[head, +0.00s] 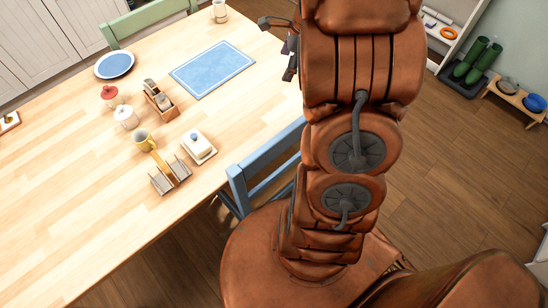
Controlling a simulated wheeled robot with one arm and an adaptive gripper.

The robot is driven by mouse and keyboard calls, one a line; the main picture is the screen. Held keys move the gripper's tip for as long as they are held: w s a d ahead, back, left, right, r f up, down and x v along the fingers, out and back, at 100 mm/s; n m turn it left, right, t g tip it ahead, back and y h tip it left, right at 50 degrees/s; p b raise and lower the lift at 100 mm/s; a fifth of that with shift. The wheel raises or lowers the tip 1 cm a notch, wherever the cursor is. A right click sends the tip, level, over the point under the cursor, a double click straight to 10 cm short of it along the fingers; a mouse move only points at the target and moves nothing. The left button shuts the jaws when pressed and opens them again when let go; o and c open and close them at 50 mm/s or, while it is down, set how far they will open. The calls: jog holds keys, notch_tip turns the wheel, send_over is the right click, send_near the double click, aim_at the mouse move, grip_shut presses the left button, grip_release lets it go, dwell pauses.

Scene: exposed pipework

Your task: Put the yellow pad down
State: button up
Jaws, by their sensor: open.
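I cannot make out a yellow pad in the head view. My gripper (282,47) shows in part at the left side of my copper-coloured arm, over the right end of the table. Its dark fingers are spread and I see nothing between them. The wooden table (70,190) fills the left half. A blue placemat (212,69) with a pale border line lies on it, left of my gripper. The area behind my arm is hidden.
A blue chair (265,160) is at the near edge. The table's front left is clear.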

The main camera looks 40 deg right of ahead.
jog(key=s+a+r+n+g, duration=0.1)
jog(key=s+a+r+n, duration=0.2)
jog(key=s+a+n, duration=0.45)
jog(key=s+a+r+n+g, duration=0.15)
jog(key=a+n, duration=0.25)
jog(key=a, duration=0.6)
jog(key=s+a+r+n+g+h, duration=0.1)
jog(key=s+a+n, duration=0.2)
jog(key=s+n, duration=0.3)
jog(key=s+a+r+n+g, duration=0.1)
jog(key=s+a+n, duration=0.2)
jog(key=s+n, duration=0.4)
jog(key=s, duration=0.3)
jog(key=shift+s+a+h, duration=0.15)
jog(key=shift+h, duration=0.25)
